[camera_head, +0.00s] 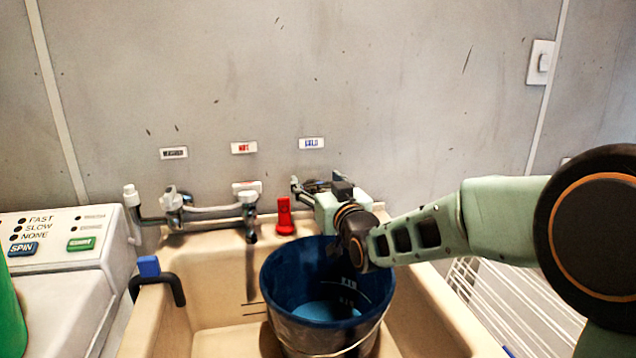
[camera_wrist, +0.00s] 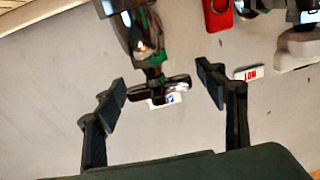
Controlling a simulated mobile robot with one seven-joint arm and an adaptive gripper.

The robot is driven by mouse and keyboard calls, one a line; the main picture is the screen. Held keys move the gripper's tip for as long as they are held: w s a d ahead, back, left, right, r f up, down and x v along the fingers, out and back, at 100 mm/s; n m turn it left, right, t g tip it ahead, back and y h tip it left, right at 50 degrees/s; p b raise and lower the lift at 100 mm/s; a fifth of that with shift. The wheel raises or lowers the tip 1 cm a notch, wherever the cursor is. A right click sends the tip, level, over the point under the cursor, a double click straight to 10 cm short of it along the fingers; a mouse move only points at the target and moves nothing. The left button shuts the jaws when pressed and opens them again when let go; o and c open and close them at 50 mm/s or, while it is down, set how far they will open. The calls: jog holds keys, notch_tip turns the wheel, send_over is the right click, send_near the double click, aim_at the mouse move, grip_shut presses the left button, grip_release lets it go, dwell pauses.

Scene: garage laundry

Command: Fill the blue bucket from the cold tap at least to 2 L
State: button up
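The blue bucket (camera_head: 277,285) stands upright in the beige sink below the cold tap. A lighter blue surface (camera_head: 325,311) shows low inside it, just under the lower of two pale wall marks; I cannot tell for sure that it is water. The cold tap (camera_head: 300,187), under the blue-lettered label (camera_head: 311,143), is mostly hidden by my gripper and wrist. In the wrist view my gripper (camera_wrist: 162,80) is open, one finger on each side of the tap's dark cross handle (camera_wrist: 178,83), with gaps showing. No stream is clearly visible.
The hot tap (camera_head: 249,190) and a red object (camera_head: 285,216) are left of the cold tap. A dark hook with a blue end (camera_head: 149,266) sits on the sink's left rim (camera_head: 172,325). A washing machine (camera_head: 70,240) stands at left, a white wire rack (camera_head: 530,310) at right.

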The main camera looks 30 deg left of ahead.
jog(key=c, duration=1.2)
jog(key=shift+o, duration=0.2)
jog(key=shift+f+m+t+h+b, duration=0.15)
jog(key=shift+m+t+h+b, duration=0.2)
jog(key=shift+b, duration=0.7)
jog(key=shift+w+m+t+h+b, duration=0.1)
jog(key=shift+m+t+h+b, duration=0.25)
jog(key=shift+h+b, duration=0.15)
jog(key=o, duration=1.2)
jog(key=shift+o, duration=0.2)
jog(key=shift+d, duration=0.1)
jog(key=v, duration=1.2)
